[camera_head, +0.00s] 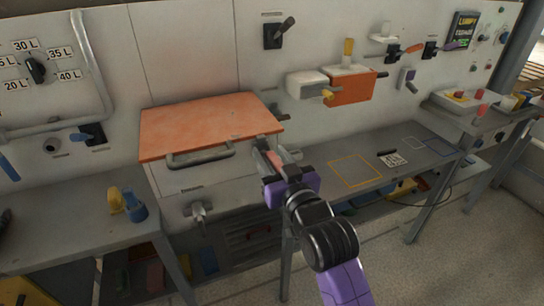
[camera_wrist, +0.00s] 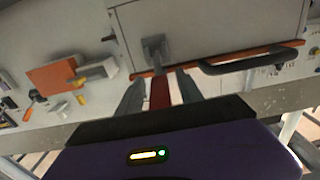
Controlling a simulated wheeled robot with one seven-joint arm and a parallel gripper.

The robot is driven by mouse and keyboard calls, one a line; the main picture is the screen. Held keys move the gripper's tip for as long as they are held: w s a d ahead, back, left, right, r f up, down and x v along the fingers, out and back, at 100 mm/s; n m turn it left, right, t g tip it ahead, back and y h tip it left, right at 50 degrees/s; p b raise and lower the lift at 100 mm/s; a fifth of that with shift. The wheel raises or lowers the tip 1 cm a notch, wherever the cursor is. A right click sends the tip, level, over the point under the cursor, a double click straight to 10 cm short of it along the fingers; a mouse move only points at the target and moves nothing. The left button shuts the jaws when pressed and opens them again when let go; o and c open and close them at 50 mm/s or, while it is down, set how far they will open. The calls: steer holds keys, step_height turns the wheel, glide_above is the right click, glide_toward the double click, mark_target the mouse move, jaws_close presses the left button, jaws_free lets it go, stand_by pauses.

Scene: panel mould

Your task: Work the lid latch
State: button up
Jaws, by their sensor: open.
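The box (camera_head: 190,172) has an orange lid (camera_head: 205,120), which lies closed on top with a grey bar handle (camera_head: 200,156) at its front. My gripper (camera_head: 276,152) is at the box's right front corner, its two grey fingers open. In the wrist view my gripper (camera_wrist: 159,88) has a red latch lever (camera_wrist: 159,93) between its fingers, with a grey latch bracket (camera_wrist: 154,50) on the box just beyond. I cannot tell whether either finger touches the lever. The lid's orange edge (camera_wrist: 215,60) also shows there. In the head view my gripper hides most of the latch.
A panel with an orange box (camera_head: 352,87) and several levers stands behind. The bench (camera_head: 320,165) to the right has a yellow marked square. A grey valve (camera_head: 198,211) sticks out of the box's front. A blue and yellow item (camera_head: 133,205) stands on the left table.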

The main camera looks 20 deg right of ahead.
jaws_close()
stand_by(1.4)
